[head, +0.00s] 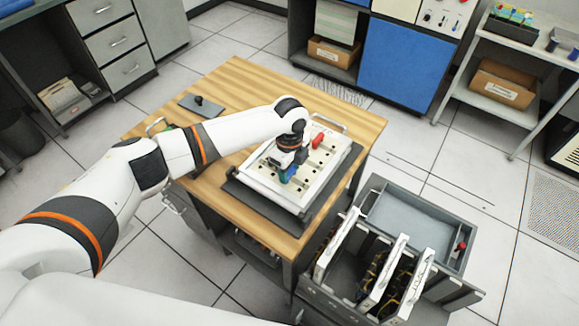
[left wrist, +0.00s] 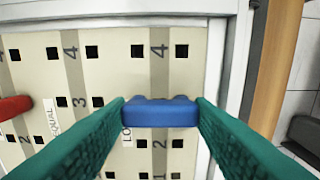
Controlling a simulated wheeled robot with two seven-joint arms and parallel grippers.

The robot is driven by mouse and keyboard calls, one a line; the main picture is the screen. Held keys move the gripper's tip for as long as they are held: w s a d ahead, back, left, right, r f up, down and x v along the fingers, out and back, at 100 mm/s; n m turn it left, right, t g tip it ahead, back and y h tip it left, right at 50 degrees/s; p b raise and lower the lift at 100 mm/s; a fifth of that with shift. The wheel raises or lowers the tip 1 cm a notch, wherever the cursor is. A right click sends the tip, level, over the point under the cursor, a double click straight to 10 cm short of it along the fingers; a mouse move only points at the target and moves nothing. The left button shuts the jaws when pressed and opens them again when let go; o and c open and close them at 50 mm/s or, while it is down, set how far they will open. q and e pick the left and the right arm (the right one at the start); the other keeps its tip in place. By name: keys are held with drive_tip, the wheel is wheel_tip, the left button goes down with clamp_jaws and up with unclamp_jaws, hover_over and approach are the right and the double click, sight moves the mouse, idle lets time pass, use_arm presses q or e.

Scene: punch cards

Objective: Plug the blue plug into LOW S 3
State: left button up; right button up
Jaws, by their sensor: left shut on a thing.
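My left gripper (head: 287,174) points down over the white plugboard (head: 257,182) on the wooden table. In the left wrist view its two green fingers are shut on the blue plug (left wrist: 160,112), one at each end. The plug lies across the rightmost column, between the row 4 holes above and the row 2 holes below. It hides the row 3 spot there. The column label, starting "LO", is partly covered by the left finger. I cannot tell whether the plug touches the board. A red plug (head: 318,139) sits further left in the wrist view (left wrist: 14,107). My right gripper is not in view.
A small dark plate with a knob (head: 200,104) lies at the table's back left. A grey cart (head: 400,210) with upright card modules stands right of the table. The board has a metal handle (head: 331,122) at its far side.

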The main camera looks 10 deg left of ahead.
sight(290, 171)
use_arm(q)
drive_tip(key=shift+f, duration=0.1)
drive_tip(key=o, duration=0.9)
wheel_tip(290, 171, up, 12)
drive_tip(key=shift+b, duration=0.7)
drive_tip(key=shift+f, duration=0.1)
